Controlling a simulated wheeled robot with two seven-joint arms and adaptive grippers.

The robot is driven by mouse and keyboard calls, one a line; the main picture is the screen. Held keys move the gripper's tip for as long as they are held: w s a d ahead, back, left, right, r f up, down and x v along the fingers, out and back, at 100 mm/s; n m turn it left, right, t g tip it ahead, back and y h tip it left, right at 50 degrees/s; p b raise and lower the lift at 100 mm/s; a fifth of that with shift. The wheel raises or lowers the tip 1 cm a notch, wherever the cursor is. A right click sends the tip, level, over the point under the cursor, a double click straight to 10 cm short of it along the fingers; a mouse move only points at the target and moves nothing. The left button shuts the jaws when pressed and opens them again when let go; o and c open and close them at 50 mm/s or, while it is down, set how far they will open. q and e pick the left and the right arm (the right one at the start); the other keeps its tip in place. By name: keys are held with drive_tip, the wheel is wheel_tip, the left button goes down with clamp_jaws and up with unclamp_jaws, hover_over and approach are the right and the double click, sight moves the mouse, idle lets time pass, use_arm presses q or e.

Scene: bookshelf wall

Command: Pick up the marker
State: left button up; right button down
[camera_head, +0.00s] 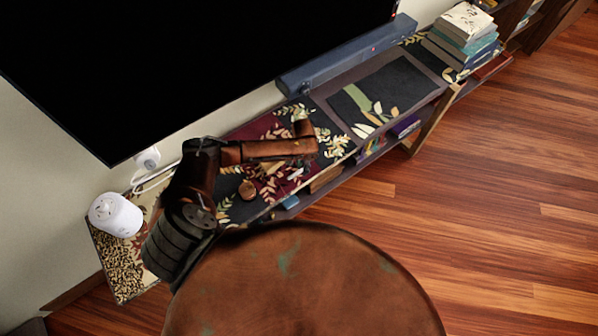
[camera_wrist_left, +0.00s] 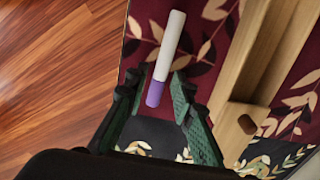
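The marker (camera_wrist_left: 168,45) shows in the left wrist view. It is a white stick with a purple end toward me, lying on the patterned shelf cover. My left gripper (camera_wrist_left: 156,80) is open, with its dark green fingers spread around the purple end. Gaps show on both sides, so it does not appear to grip the marker. In the head view my left arm reaches over the maroon floral part of the shelf. My right gripper is not in view.
A pale wooden object (camera_wrist_left: 250,50) stands right of the marker. A white cylinder (camera_head: 115,215) sits at the shelf's left end; a blue-grey bar (camera_head: 345,55) lies under the black screen (camera_head: 200,60). Stacked books (camera_head: 466,35) stand far right. Wooden floor (camera_head: 500,200) is open.

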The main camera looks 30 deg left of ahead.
use_arm(q)
clamp_jaws()
